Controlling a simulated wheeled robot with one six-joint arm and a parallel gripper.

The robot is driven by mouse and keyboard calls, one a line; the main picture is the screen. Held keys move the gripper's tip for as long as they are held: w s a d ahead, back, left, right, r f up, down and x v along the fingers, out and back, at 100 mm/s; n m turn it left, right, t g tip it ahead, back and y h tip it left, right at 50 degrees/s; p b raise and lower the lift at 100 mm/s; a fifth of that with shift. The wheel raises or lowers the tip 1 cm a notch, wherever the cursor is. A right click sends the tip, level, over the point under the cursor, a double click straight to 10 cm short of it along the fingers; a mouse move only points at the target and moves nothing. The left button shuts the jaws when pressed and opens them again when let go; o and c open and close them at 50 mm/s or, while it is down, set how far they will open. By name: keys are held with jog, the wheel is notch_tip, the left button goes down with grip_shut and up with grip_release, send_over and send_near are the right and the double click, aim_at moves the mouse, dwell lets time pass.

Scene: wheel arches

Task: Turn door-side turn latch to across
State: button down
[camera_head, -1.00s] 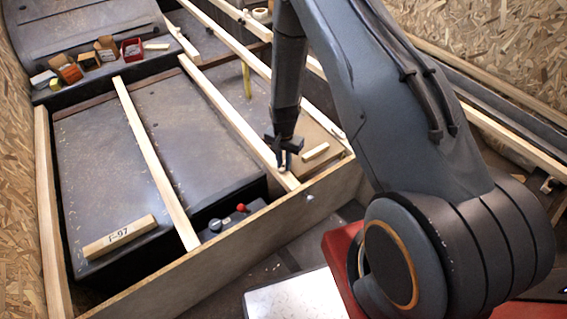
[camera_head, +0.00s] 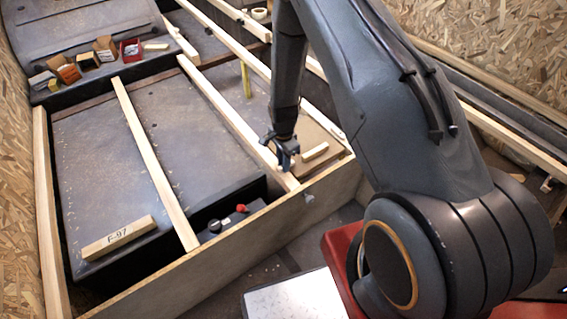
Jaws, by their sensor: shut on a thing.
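My gripper (camera_head: 284,156) is low over the near end of a pale wooden slat (camera_head: 232,118), close to the front board of the frame. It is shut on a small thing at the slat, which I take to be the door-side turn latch. The jaws hide nearly all of that latch, so I cannot tell which way it points. A small pale fitting (camera_head: 309,198) sits on the front board, to the lower right of my gripper and apart from it.
A short wood block (camera_head: 314,152) lies just right of my gripper. A red knob (camera_head: 241,208) and a grey knob (camera_head: 214,226) stand left of it, near the front board (camera_head: 190,258). A block marked F-97 (camera_head: 119,237) lies on the dark panel. Small boxes (camera_head: 105,48) stand at the back.

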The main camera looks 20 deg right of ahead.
jog(key=c, duration=1.6)
grip_release()
jog(key=shift+a, duration=0.1)
jog(key=shift+c, duration=0.2)
jog(key=shift+r, duration=3.9)
